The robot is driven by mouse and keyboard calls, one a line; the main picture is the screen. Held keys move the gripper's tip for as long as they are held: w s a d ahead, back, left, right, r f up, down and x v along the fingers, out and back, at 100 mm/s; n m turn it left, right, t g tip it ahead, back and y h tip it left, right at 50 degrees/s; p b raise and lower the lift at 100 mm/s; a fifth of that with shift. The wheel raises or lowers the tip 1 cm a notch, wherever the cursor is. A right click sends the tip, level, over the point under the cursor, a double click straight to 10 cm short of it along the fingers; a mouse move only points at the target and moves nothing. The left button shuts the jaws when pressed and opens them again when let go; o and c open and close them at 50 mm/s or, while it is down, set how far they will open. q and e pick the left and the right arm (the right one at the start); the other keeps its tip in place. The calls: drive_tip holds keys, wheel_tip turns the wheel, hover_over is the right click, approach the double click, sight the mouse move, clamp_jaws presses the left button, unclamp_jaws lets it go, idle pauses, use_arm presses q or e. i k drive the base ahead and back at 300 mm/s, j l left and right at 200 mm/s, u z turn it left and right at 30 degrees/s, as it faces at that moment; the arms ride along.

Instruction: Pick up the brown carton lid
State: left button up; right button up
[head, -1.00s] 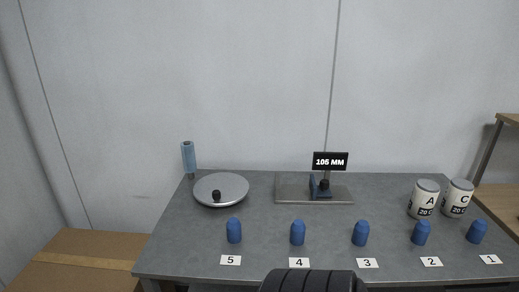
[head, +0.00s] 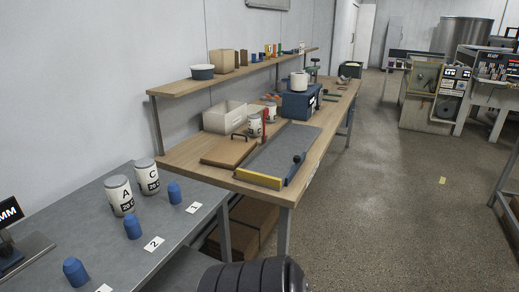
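A flat brown panel (head: 228,152), which looks like the carton lid, lies on the wooden workbench (head: 190,154) near its left front. Brown cartons (head: 262,216) sit under the bench, partly hidden by the tabletop and the grey table. Neither of my grippers is in view. A black ribbed part of my own body shows at the bottom middle.
A grey board with a yellow strip (head: 258,179) lies right of the panel. A blue box (head: 298,104) stands behind. Open floor (head: 390,200) lies to the right.

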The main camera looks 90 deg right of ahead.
sight(231, 151)
drive_tip(key=z, duration=2.55)
drive_tip(key=i+l+u, duration=0.1)
drive_tip(key=l, duration=0.45)
drive_tip(key=i+l+u, duration=0.1)
drive_tip(key=l, duration=0.5)
drive_tip(key=i+l+u, duration=0.1)
drive_tip(key=l, duration=0.5)
drive_tip(key=i, duration=0.05)
